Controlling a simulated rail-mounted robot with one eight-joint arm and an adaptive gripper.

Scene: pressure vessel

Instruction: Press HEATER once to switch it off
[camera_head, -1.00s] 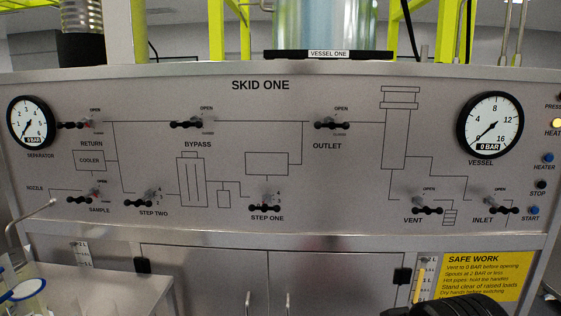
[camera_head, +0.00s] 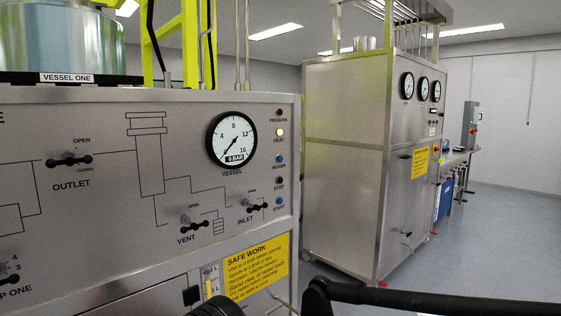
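The blue HEATER button (camera_head: 279,159) is in the right-hand column of the skid panel (camera_head: 105,120), with its label just below it. Above it the HEAT lamp (camera_head: 280,132) glows pale yellow. The PRESSURE lamp (camera_head: 280,113) at the top of the column is dark red. Below HEATER are the black STOP button (camera_head: 279,181) and the blue START button (camera_head: 279,201). Nothing covers the HEATER button. Dark parts along the bottom edge may be mine, but I make out no gripper fingers.
Left of the buttons are the VESSEL gauge (camera_head: 232,139), reading 0 BAR, and the INLET (camera_head: 256,206) and VENT (camera_head: 194,221) handles. A yellow SAFE WORK sign (camera_head: 256,265) is below. A tall steel cabinet (camera_head: 345,150) stands to the right, with open floor (camera_head: 510,230) beyond.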

